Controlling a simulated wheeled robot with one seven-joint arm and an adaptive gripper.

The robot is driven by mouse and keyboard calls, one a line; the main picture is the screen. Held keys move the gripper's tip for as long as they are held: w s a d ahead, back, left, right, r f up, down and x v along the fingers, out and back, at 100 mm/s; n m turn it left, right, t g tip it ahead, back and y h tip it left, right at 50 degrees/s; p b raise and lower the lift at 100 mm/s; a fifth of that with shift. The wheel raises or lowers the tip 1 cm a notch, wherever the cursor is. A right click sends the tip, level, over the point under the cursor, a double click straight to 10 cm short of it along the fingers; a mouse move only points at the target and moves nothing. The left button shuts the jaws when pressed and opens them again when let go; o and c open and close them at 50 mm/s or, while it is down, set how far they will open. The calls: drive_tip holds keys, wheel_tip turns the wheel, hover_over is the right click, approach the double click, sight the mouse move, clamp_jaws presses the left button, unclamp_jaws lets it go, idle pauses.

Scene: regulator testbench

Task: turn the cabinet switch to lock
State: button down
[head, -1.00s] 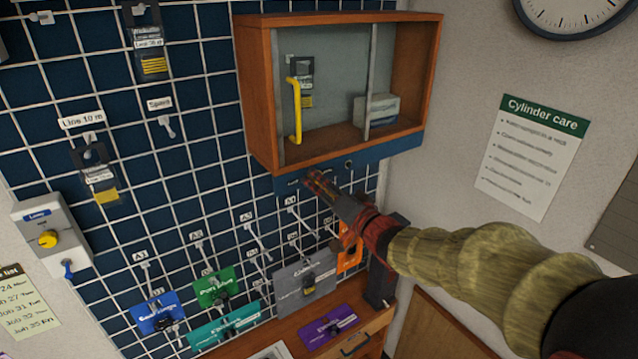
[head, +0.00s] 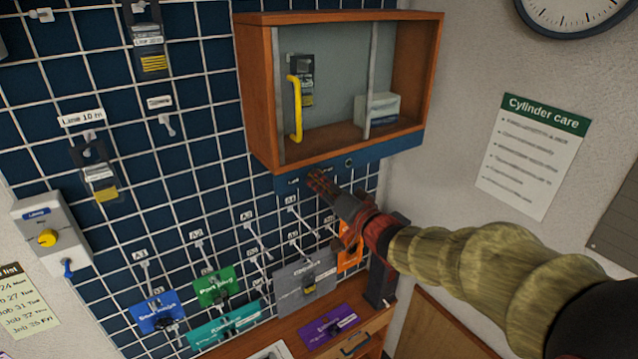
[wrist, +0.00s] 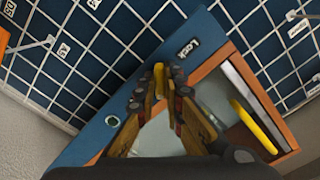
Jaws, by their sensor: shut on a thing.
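The wall cabinet (head: 255,95) has a wooden frame and a blue strip (head: 385,150) along its bottom front. My gripper (head: 318,180) is at this strip, left of its middle, and hides the switch in the head view. In the wrist view my gripper (wrist: 159,88) is shut on the small yellow switch (wrist: 158,74), which shows between the fingertips. A white "Lock" label (wrist: 188,48) is on the blue strip to the upper right of the switch. I cannot tell exactly where the switch points.
A round fitting (head: 349,162) sits on the strip right of my gripper. Coloured tags, including a grey one (head: 290,290), hang on the grid wall below. A yellow handle (head: 296,110) and a pale box (head: 378,108) are in the cabinet.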

drive_tip(key=shift+f, duration=0.15)
drive_tip(key=n+b, duration=0.4)
drive_tip(key=shift+f, duration=0.1)
drive_tip(key=n+b, duration=0.4)
drive_tip(key=shift+n, duration=0.4)
drive_tip(key=n+b, duration=0.3)
drive_tip(key=n, duration=0.1)
drive_tip(key=shift+n, duration=0.3)
drive_tip(key=shift+d+n+b, duration=0.1)
drive_tip(key=shift+n+b, duration=1.35)
drive_tip(key=shift+n, duration=0.55)
drive_tip(key=c, duration=1.9)
unclamp_jaws()
drive_tip(key=shift+r, duration=0.2)
